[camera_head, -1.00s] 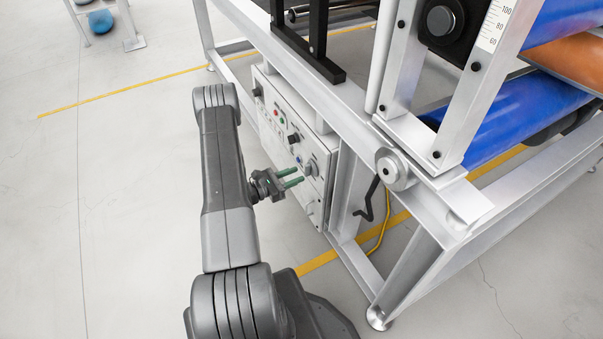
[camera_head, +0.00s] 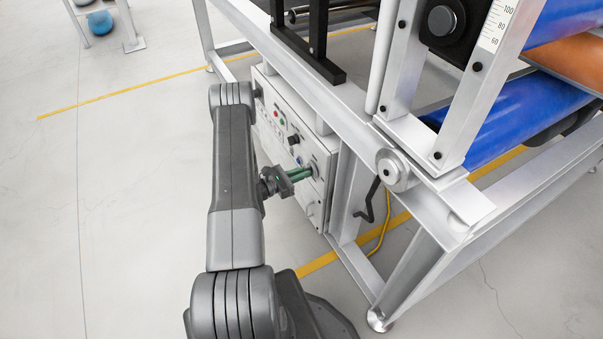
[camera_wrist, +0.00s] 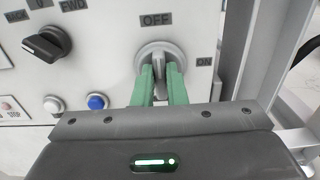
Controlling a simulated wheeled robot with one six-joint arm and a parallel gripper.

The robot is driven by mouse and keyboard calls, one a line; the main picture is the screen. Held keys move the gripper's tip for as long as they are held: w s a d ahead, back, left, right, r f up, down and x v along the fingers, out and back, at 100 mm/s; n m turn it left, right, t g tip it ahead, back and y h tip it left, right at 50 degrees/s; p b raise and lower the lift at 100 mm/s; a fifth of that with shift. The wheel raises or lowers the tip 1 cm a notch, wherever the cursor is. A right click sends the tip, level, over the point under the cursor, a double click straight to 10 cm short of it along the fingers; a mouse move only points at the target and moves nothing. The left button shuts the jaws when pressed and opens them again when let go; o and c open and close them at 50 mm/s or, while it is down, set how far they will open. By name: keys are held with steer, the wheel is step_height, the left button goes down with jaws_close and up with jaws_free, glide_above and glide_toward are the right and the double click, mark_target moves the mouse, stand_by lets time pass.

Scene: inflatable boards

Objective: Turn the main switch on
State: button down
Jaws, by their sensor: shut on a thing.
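The main switch (camera_wrist: 159,58) is a grey rotary knob on the control panel, with an OFF label above it and an ON label to its right in the wrist view. Its handle stands upright, in line with the OFF label.
A black selector knob (camera_wrist: 47,42), a white button (camera_wrist: 54,104) and a blue button (camera_wrist: 96,102) sit left of the switch on the panel. The machine's metal frame (camera_head: 345,190) stands just right of the panel. Open floor (camera_head: 130,220) lies to the left.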

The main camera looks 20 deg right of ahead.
steer(key=shift+s+f+m+b, duration=0.1)
steer(key=shift+m+b, duration=2.85)
steer(key=shift+b, duration=0.05)
steer(key=shift+s+f+m+b, duration=0.1)
steer(key=shift+m+b, duration=2.85)
steer(key=shift+m, duration=0.05)
steer(key=shift+s+f+m+b, duration=0.1)
steer(key=shift+m+b, duration=2.85)
steer(key=shift+b, duration=0.05)
steer(key=c, duration=1.5)
jaws_free()
steer(key=shift+o, duration=0.2)
steer(key=shift+a, duration=0.1)
